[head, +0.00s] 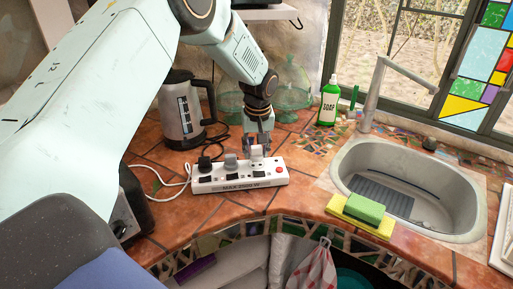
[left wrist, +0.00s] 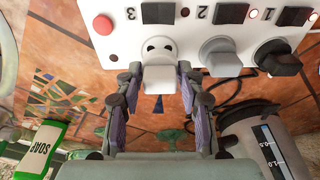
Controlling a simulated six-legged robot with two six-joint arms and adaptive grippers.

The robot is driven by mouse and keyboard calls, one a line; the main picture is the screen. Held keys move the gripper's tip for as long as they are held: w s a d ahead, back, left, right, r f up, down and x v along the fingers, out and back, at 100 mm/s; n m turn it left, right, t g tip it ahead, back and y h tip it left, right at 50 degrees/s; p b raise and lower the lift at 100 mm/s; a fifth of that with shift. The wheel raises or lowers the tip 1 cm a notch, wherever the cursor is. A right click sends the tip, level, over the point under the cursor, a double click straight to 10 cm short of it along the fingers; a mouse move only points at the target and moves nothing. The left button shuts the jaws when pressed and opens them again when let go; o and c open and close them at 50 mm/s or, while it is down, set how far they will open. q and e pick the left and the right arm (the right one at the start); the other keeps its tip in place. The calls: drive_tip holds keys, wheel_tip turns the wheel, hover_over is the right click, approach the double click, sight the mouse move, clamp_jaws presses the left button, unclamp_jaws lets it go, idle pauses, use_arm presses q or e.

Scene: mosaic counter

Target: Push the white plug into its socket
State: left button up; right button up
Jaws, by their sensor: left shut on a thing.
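The white plug (head: 256,153) is held upright above the right part of the white power strip (head: 240,180). My left gripper (head: 258,145) reaches down from above and is shut on it. In the left wrist view the white plug (left wrist: 159,78) sits between the two fingers of the left gripper (left wrist: 158,88). The round socket (left wrist: 158,47) by the number 3 shows just past the plug, with dark holes visible, so the plug does not look seated. The plug's pins are hidden. My right gripper is not in view.
A grey plug (head: 230,161) and a black plug (head: 204,164) stand in the strip's other sockets. A red button (head: 280,170) is at its right end. A kettle (head: 182,110) stands behind left, a soap bottle (head: 328,102) behind right, and a sink (head: 410,185) at right.

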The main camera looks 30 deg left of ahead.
sight(257, 158)
use_arm(q)
drive_tip(key=shift+p, duration=0.45)
idle(0.6)
drive_tip(key=shift+f+b, duration=0.3)
drive_tip(key=shift+f, duration=0.75)
idle(1.0)
drive_tip(key=o, duration=1.1)
drive_tip(key=shift+o, duration=0.2)
wheel_tip(257, 158, up, 12)
drive_tip(key=s+d, duration=0.1)
drive_tip(key=shift+s+d, duration=0.15)
drive_tip(key=shift+s, duration=0.05)
